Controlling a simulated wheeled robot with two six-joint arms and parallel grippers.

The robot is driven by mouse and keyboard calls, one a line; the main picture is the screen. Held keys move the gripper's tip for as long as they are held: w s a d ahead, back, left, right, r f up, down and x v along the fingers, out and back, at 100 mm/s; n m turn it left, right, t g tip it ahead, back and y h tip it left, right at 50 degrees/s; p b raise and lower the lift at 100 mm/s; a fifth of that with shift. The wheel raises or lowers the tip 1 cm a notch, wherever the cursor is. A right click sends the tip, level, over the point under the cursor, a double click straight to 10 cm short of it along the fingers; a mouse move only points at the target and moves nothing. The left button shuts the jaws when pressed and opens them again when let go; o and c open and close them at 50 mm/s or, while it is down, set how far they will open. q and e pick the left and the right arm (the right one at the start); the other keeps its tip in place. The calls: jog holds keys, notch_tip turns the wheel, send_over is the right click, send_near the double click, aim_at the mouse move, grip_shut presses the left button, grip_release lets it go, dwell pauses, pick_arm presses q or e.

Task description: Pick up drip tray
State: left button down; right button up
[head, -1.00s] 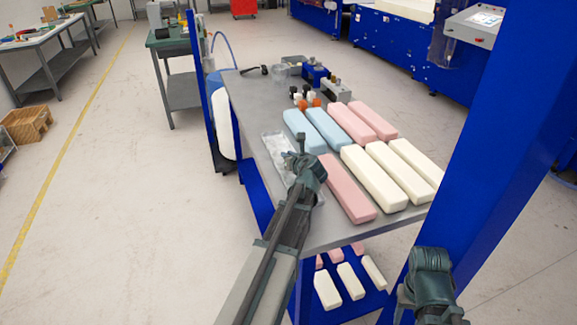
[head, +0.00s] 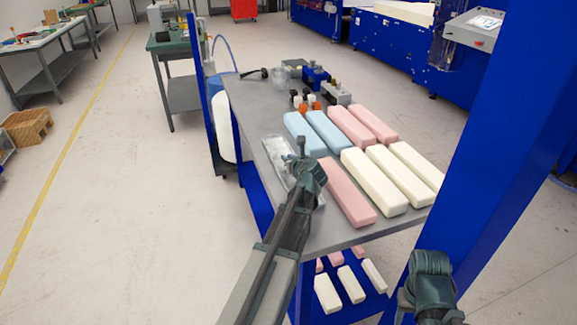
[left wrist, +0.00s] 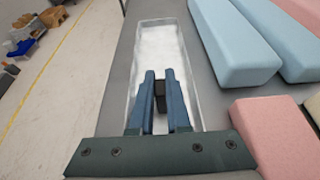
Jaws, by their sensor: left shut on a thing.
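The drip tray (head: 275,152) is a long, shallow, clear tray along the left edge of the grey table. It also shows in the left wrist view (left wrist: 163,45), running away from my gripper. My left gripper (head: 301,155) is over the tray's near part. In the left wrist view its two blue fingers (left wrist: 160,88) are shut on a small dark piece at the tray, which looks like its grip. The tray's near end is hidden by my gripper. My right arm shows at the lower right, but its fingers cannot be made out.
Blue foam blocks (head: 325,130), pink blocks (head: 347,190) and cream blocks (head: 374,182) lie right of the tray, one pink block close to my left gripper. Small fixtures (head: 315,76) stand at the far end. A blue post (head: 505,150) rises at the right.

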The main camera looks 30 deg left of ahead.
pick_arm(q)
notch_tip(320, 180, up, 10)
jog(key=p, duration=1)
